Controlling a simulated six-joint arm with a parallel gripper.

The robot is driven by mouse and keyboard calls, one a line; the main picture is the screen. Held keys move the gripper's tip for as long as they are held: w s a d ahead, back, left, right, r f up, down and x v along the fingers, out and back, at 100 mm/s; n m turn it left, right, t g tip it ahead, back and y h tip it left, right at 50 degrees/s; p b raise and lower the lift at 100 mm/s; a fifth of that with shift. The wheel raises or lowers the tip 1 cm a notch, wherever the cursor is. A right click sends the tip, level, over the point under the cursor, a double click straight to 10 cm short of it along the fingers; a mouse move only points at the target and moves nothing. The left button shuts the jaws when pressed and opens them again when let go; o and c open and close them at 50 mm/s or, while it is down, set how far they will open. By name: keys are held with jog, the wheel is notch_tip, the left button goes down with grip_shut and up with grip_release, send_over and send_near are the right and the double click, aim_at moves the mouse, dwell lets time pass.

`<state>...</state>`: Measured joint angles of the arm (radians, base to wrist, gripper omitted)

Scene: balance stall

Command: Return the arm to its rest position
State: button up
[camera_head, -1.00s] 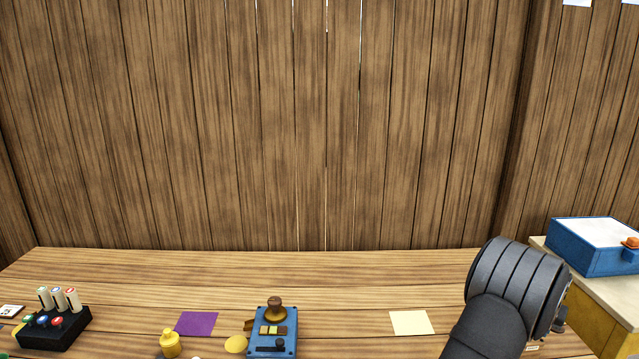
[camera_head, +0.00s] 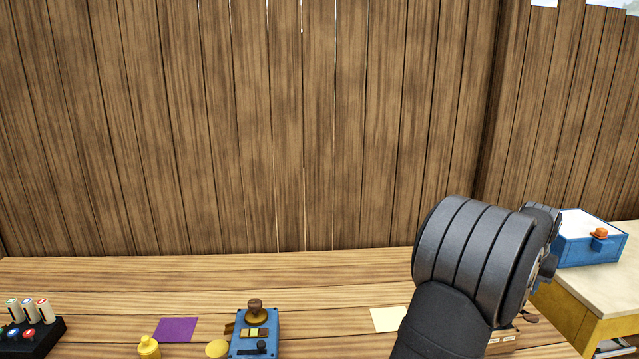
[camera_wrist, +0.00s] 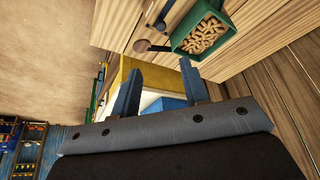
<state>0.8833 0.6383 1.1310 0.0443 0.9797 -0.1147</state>
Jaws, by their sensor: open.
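My arm (camera_head: 470,260) rises from the lower right of the head view, in front of the table's right end. Its dark ribbed links hide most of my gripper there. In the wrist view, the two fingers of my gripper (camera_wrist: 160,88) stand apart, with nothing held between them. Beyond the fingers are part of a blue box (camera_wrist: 168,104) and a yellow cabinet side (camera_wrist: 133,68); I see no contact with them.
The wooden table (camera_head: 130,285) holds a blue device (camera_head: 266,342), a yellow bottle (camera_head: 149,348), a purple square (camera_head: 177,329), a cream square (camera_head: 388,319) and a black block (camera_head: 40,342). A blue box (camera_head: 585,245) stands right. A green bin (camera_wrist: 183,40) shows in the wrist view.

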jog(key=x, duration=1.1)
jog(key=a+x, duration=0.1)
jog(key=x, duration=0.4)
jog(key=shift+w+d+f, duration=0.1)
jog(key=shift+w+f, duration=0.05)
jog(key=shift+f, duration=0.2)
jog(key=shift+a, duration=0.4)
jog(key=o, duration=1.3)
jog(key=s+a+r+n, duration=0.2)
jog(key=s+r+n, duration=0.15)
jog(key=r, duration=0.65)
jog(key=s+a+r+n, duration=0.15)
jog(key=s+r, duration=0.25)
jog(key=r, duration=0.6)
jog(key=s+a+r+n, duration=0.2)
jog(key=s+r+n, duration=0.15)
jog(key=r, duration=0.65)
jog(key=x, duration=1)
jog(key=shift+w+t+y, duration=0.35)
jog(key=shift+t+y, duration=0.05)
jog(key=shift+a, duration=0.15)
